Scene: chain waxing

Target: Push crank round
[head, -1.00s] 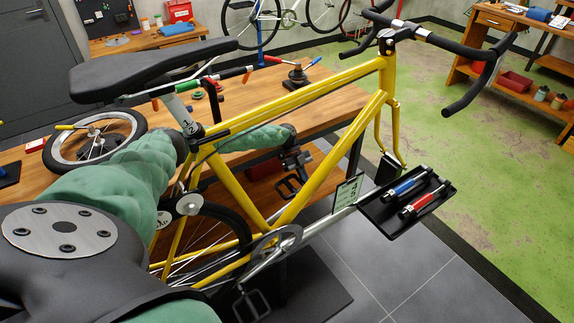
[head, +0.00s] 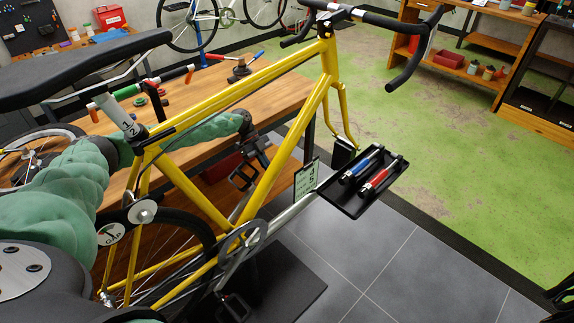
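The crank's chainring (head: 243,240) sits at the bottom of the yellow bike frame (head: 256,85). One pedal (head: 233,306) hangs low on the near side. The other pedal (head: 242,178) stands up on the far side, seen through the frame. My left arm, in a green sleeve, passes behind the seat tube. My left gripper (head: 257,152) points down right by the upper pedal. Frame tubes and its small size hide whether it touches the pedal, and its finger opening is unclear. My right gripper is not recognisable in view.
A black tray (head: 343,207) holds a blue tube (head: 362,163) and a red tube (head: 379,178) right of the crank. A small card (head: 306,180) stands beside it. The wooden bench (head: 285,92) lies behind the bike. Grey floor is clear at the lower right.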

